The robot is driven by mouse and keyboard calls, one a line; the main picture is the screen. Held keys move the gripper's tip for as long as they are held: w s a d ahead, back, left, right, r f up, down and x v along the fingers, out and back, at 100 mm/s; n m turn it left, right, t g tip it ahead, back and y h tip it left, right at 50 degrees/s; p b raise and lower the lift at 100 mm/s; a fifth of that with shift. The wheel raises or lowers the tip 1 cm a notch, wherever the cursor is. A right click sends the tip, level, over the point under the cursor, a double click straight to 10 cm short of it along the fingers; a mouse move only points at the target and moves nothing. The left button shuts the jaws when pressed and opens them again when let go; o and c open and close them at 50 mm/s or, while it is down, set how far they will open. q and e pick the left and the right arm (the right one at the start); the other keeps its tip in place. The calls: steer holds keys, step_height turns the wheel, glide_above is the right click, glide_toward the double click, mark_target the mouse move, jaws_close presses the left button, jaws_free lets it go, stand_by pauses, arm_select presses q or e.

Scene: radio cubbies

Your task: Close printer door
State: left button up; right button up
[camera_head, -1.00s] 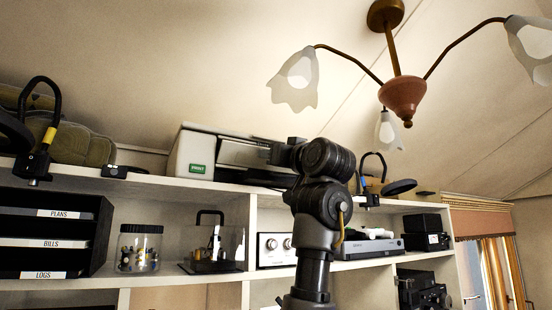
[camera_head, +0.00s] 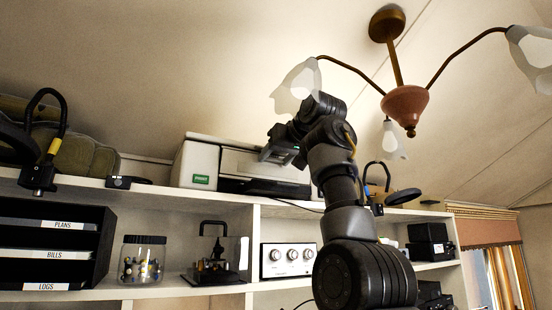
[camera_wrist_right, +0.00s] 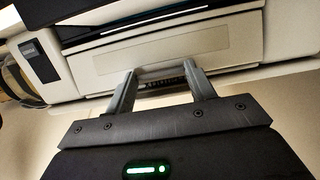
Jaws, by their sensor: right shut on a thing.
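The printer (camera_head: 194,165) is a white box with a green label at its left, standing on the top shelf. Its pale front panel, the printer door (camera_head: 240,164), looks upright, with a dark strip below it. My right gripper (camera_head: 272,152) is at the front of the printer, near the right part of this panel. In the right wrist view my right gripper (camera_wrist_right: 163,78) has its two fingers a little apart at the edge of the printer door (camera_wrist_right: 160,55), shut on it. The exact contact is partly hidden. My left gripper is not in view.
A hanging lamp (camera_head: 405,103) is above and right of my right arm. Paper trays (camera_head: 50,256), a jar (camera_head: 142,262) and a radio-like box (camera_head: 287,261) fill the cubbies below.

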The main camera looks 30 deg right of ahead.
steer(key=shift+r, duration=0.2)
stand_by(0.5)
steer(key=o, duration=1)
steer(key=shift+f, duration=0.1)
steer(key=shift+s+b, duration=0.35)
steer(key=shift+s, duration=0.1)
steer(key=s+b, duration=0.1)
steer(key=s, duration=0.2)
steer(key=s+r+b, duration=0.1)
steer(key=s, duration=0.2)
steer(key=s+r, duration=0.1)
steer(key=s, duration=0.2)
steer(key=shift+s+a+r+b, duration=0.25)
steer(key=shift+a+b, duration=0.05)
steer(key=shift+b, duration=0.1)
